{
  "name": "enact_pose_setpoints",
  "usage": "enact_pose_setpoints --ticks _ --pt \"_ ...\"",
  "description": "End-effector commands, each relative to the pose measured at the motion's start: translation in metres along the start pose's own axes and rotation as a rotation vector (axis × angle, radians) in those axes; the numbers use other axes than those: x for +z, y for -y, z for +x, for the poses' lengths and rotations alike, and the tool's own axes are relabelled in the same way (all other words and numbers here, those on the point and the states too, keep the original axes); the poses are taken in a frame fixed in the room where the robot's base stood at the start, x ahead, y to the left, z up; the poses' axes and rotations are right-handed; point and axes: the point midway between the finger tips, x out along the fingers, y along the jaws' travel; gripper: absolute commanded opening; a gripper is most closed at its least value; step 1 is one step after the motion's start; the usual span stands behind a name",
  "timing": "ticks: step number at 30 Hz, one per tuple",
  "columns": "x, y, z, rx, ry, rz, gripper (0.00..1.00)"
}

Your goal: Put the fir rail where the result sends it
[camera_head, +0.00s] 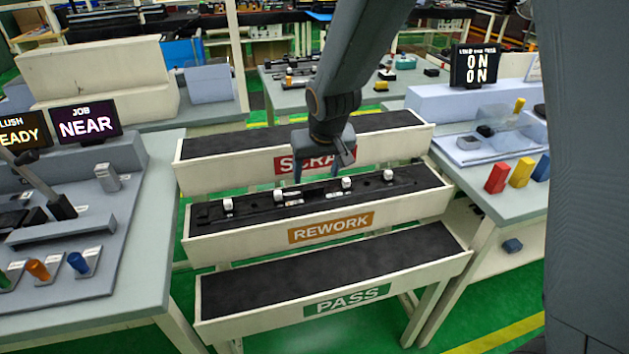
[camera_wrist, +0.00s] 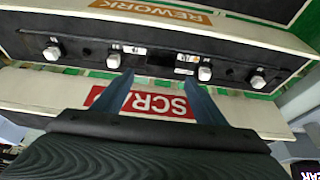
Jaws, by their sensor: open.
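A long dark rail (camera_head: 255,208), which I take for the fir rail, lies lengthwise in the REWORK tray (camera_head: 264,241) with several white clips on it. In the wrist view the rail (camera_wrist: 225,72) also shows with its white clips and small labels. My gripper (camera_head: 322,172) is open and empty, pointing down over the back side of the REWORK tray, beside the SCRAP sign. In the wrist view my gripper (camera_wrist: 157,88) has its two fingers apart, with the rail beyond the tips. The SCRAP tray (camera_head: 225,176) and the PASS tray (camera_head: 250,325) look empty where visible.
A left bench holds a JOB NEAR display (camera_head: 86,122), a lever (camera_head: 45,185) and coloured handles. Green floor shows between the benches and trays.

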Motion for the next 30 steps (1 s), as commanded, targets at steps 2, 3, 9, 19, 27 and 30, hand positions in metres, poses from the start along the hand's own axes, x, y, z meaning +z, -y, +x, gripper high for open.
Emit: enact_pose_setpoints --ticks 2,3,9,19,27,30 --pt "-0.001 0.000 -0.013 -0.001 -0.003 -0.001 0.65" --pt "-0.001 0.000 -0.019 0.000 -0.004 -0.001 0.65" --pt "-0.001 0.000 -0.045 0.000 -0.003 -0.001 0.65" --pt "0.001 0.000 -0.059 0.000 0.001 -0.001 0.65" --pt "0.078 -0.071 -0.068 0.046 0.113 0.101 0.65" --pt "0.134 -0.103 -0.077 0.062 0.188 0.169 0.65"
